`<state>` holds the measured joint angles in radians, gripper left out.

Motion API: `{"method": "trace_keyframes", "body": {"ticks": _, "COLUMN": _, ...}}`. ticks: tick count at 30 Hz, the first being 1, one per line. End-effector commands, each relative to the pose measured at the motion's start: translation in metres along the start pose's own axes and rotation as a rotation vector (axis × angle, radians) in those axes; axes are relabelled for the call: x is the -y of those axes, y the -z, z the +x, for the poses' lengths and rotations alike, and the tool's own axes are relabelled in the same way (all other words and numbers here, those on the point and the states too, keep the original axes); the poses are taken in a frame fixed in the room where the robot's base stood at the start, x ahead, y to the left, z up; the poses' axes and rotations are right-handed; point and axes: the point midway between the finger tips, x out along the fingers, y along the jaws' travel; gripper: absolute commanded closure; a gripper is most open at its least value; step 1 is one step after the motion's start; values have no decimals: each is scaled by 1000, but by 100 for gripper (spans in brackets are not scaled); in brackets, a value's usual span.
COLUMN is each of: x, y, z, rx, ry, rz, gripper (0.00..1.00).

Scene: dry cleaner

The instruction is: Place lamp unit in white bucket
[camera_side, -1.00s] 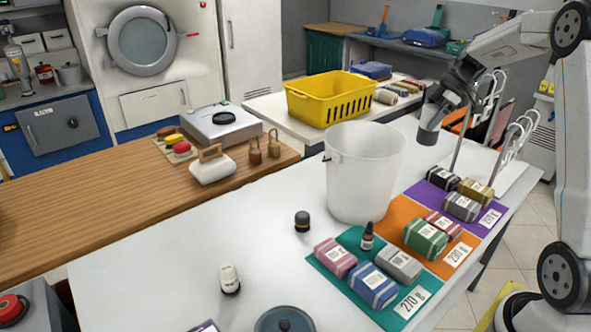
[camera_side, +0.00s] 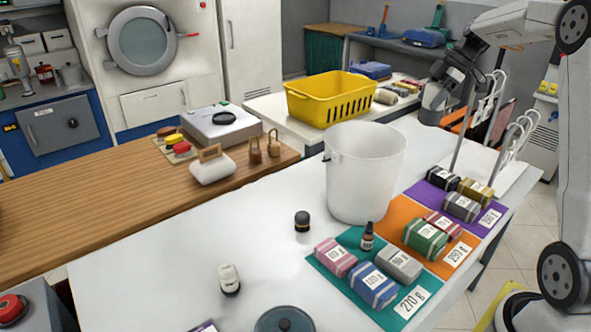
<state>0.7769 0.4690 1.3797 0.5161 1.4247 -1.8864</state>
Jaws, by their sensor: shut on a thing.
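The white bucket (camera_side: 365,180) stands upright and open-topped on the white table. My gripper (camera_side: 431,112) is above the table's far right part, to the right of the bucket and higher than its rim. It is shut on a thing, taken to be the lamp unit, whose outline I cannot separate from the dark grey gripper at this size. The gripper is apart from the bucket. The bucket's inside bottom is hidden by its front wall.
Several labelled packs lie on the purple, orange and teal mats (camera_side: 322,262) right of and before the bucket. A dark bottle (camera_side: 367,236), a black-topped item (camera_side: 302,221) and a white canister (camera_side: 229,279) stand nearby. Wire racks (camera_side: 492,105) rise beside my gripper. A yellow crate (camera_side: 330,98) is behind.

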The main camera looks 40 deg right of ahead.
Motion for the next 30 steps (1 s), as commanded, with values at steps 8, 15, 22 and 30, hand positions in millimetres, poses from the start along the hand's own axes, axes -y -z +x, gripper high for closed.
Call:
{"method": "trace_keyframes", "body": {"ticks": 8, "x": -21, "y": 21, "z": 11, "rx": -4, "ry": 62, "rz": -106, "gripper": 97}}
{"method": "trace_keyframes", "body": {"ticks": 15, "x": -42, "y": 50, "z": 25, "rx": -7, "ry": 135, "rz": -239, "gripper": 97}}
{"method": "trace_keyframes", "body": {"ticks": 22, "x": -55, "y": 78, "z": 40, "rx": -7, "ry": 208, "rz": -367, "gripper": 97}}
{"method": "trace_keyframes", "body": {"ticks": 30, "x": -63, "y": 110, "z": 62, "rx": -5, "ry": 291, "rz": -508, "gripper": 97}}
